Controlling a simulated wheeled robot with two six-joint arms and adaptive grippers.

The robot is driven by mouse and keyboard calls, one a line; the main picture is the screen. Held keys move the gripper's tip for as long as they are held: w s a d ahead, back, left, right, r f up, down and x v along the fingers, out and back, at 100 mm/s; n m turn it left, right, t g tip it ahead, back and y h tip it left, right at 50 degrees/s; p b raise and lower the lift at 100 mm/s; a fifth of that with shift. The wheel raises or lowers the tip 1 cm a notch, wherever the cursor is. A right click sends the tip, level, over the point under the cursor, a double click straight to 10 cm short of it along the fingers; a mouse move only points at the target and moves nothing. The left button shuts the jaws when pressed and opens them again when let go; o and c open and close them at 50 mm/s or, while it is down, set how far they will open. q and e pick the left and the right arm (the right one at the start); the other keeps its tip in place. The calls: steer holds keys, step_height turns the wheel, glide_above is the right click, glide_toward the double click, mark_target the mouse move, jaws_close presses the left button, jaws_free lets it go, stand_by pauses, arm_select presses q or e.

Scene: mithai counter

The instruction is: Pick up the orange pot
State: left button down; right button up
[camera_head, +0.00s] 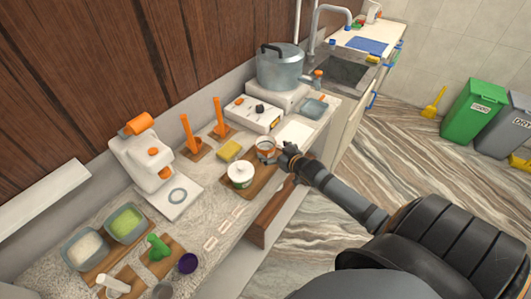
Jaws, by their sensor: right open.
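My right gripper (273,157) comes in from the lower right and is open. Its fingers are at the near right side of the pot and overlap its lower edge in the picture. I cannot tell whether they touch it. Part of the pot's near side is hidden by the gripper. My left gripper is not in view.
A large steel pot (281,68) is at the back near the sink (347,75). A white machine (146,160) and bowls (125,222) are left.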

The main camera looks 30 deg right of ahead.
mark_target(261, 143)
steer(key=shift+b+x, duration=0.3)
steer(key=shift+x, duration=2.4)
steer(key=shift+s+a+r, duration=0.1)
steer(key=shift+s+r, duration=0.05)
steer(key=shift+r, duration=0.1)
steer(key=c, duration=1.2)
